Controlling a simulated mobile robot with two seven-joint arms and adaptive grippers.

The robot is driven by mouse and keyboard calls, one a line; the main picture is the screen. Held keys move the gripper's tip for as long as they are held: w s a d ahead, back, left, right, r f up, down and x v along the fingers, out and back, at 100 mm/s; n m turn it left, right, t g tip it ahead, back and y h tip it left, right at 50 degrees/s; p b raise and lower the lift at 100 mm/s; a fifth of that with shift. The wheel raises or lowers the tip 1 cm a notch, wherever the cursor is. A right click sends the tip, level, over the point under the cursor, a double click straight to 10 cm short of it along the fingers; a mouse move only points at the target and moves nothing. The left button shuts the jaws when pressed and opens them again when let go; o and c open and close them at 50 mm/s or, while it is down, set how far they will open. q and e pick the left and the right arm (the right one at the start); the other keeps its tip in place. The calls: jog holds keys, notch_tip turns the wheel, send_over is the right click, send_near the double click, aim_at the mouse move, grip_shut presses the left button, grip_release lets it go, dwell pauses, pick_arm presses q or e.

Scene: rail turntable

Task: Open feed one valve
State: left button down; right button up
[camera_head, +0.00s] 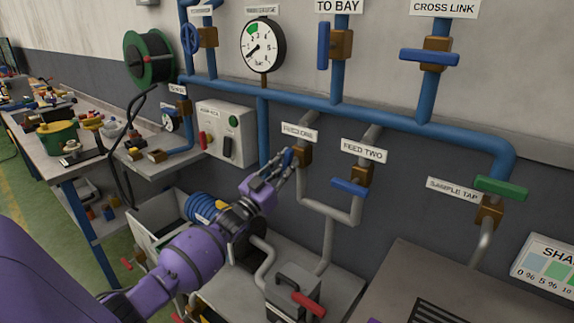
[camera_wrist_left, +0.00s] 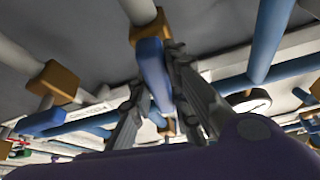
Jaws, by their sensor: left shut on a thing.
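The feed one valve has a brass body (camera_head: 304,156) under a white "FEED ONE" label (camera_head: 299,134). Its blue handle (camera_head: 288,157) is mostly hidden by the fingers in the head view. My left gripper (camera_head: 284,163) reaches it from the lower left and is shut on the handle. In the left wrist view the blue handle (camera_wrist_left: 153,72) runs between the two fingers of the left gripper (camera_wrist_left: 157,82), with the brass body (camera_wrist_left: 150,27) at its end. How far the handle is turned is hard to tell. My right gripper is not in view.
The feed two valve's blue handle (camera_head: 349,187) lies close on the right, across its pipe. A green sample tap handle (camera_head: 501,188) is farther right. A pressure gauge (camera_head: 262,45) and a control box (camera_head: 228,132) are above left. A grey box with a red handle (camera_head: 308,304) stands below.

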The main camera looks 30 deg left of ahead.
pick_arm(q)
jog(key=c, duration=1.6)
grip_release()
jog(key=shift+c, duration=0.2)
jog(key=v, duration=1.2)
jog(key=shift+d, duration=0.1)
